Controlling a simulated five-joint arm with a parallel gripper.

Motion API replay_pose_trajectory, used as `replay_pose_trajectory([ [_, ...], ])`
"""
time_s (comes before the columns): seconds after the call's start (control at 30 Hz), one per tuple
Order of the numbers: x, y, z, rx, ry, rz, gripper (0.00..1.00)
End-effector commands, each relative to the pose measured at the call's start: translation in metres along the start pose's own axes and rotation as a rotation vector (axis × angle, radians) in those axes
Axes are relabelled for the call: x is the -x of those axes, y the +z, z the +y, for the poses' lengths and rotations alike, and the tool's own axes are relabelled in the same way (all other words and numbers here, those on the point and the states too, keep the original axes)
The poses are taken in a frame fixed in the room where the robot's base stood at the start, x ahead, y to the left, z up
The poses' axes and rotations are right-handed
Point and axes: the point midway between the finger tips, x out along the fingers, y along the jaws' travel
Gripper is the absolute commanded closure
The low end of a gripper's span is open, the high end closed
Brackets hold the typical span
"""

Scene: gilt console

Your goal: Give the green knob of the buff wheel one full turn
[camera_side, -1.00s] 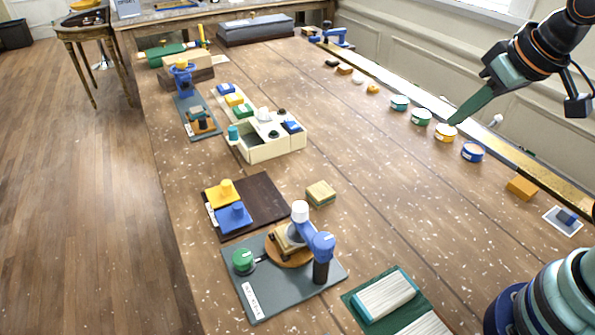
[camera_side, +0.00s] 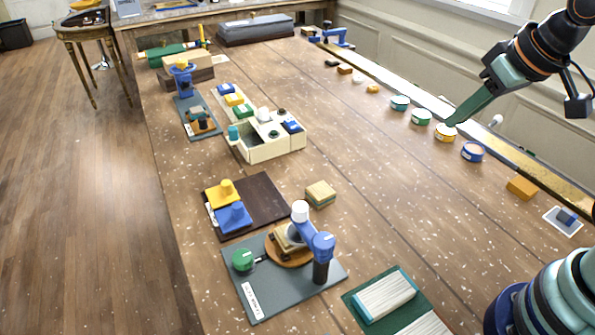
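The buff wheel device stands on a dark grey base plate (camera_side: 276,289) at the front of the table. Its green knob (camera_side: 243,259) is at the left of the plate, beside a small crank-like link. A round brown wheel (camera_side: 290,252) with pale blocks on it lies to the right of the knob. A blue arm with a white top (camera_side: 322,247) rises at its right. My gripper (camera_side: 452,122) is far off at the upper right, its teal finger pointing down close to the orange-and-white tin. Whether its fingers are apart does not show.
Blue, orange and teal tins (camera_side: 472,152) stand in a row at the right. A yellow and a blue block (camera_side: 233,217) sit on a dark board behind the plate. A cream box (camera_side: 265,148) stands further back. The middle of the table is clear.

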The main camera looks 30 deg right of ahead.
Motion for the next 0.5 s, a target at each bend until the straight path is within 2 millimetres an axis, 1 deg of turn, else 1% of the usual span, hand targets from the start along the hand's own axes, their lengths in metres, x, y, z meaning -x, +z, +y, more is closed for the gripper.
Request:
replay_pose_trajectory([
  [0.03,0.000,-0.002,-0.002,0.014,-0.003,-0.003,0.58],
  [0.07,0.000,-0.004,-0.003,0.029,-0.006,-0.006,0.46],
  [0.1,0.000,-0.007,-0.007,0.059,-0.011,-0.014,0.31],
  [0.13,0.000,-0.010,-0.010,0.090,-0.016,-0.020,0.24],
  [0.27,-0.002,-0.031,-0.034,0.298,-0.055,-0.064,0.24],
  [0.37,-0.007,-0.050,-0.060,0.506,-0.095,-0.100,0.24],
  [0.47,-0.015,-0.066,-0.089,0.712,-0.138,-0.132,0.24],
  [0.5,-0.019,-0.071,-0.102,0.796,-0.156,-0.142,0.24],
])
